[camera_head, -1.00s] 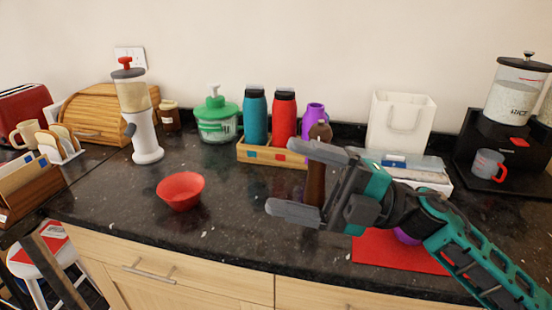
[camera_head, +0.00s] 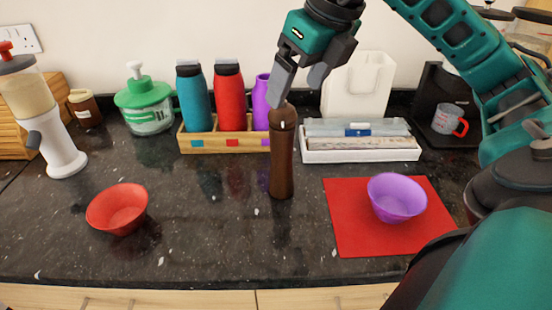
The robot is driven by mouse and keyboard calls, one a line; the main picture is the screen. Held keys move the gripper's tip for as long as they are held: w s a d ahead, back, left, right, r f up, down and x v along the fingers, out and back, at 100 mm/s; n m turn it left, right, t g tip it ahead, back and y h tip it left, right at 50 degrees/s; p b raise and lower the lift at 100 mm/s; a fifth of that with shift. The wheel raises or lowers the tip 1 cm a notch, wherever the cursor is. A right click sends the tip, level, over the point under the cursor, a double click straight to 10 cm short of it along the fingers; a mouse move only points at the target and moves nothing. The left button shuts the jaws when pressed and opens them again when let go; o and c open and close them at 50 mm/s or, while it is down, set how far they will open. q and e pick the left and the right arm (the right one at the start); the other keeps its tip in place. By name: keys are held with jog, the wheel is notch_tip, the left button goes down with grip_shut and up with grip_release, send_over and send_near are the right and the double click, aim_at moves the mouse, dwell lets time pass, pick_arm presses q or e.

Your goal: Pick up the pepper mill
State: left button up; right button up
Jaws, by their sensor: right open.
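The pepper mill (camera_head: 282,158) is a tall dark-brown wooden mill with a rounded knob. It stands upright on the dark granite counter near the middle of the head view. My right gripper (camera_head: 296,86) points down from above, with its fingers apart. One finger overlaps the knob of the mill in the picture; I cannot tell whether it touches. The body of the mill is free below the fingers. My left gripper is not in view.
A wooden tray (camera_head: 216,142) with several bottles stands behind the mill. A white tray (camera_head: 360,154) stands right of it. A purple bowl (camera_head: 397,200) sits on a red mat (camera_head: 349,235). A red bowl (camera_head: 118,209) stands at left. The counter between red bowl and mill is clear.

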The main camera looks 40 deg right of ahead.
aim_at(287, 106)
jog(key=x, duration=0.4)
jog(key=shift+w+d+b+x, duration=0.1)
jog(key=shift+d+b+x, duration=0.1)
jog(key=shift+x, duration=1.15)
jog(key=shift+w+d+b+x, duration=0.15)
jog(key=shift+x, duration=1.15)
jog(key=shift+r, duration=0.1)
jog(key=c, duration=1.4)
grip_shut()
jog(key=shift+r, duration=0.15)
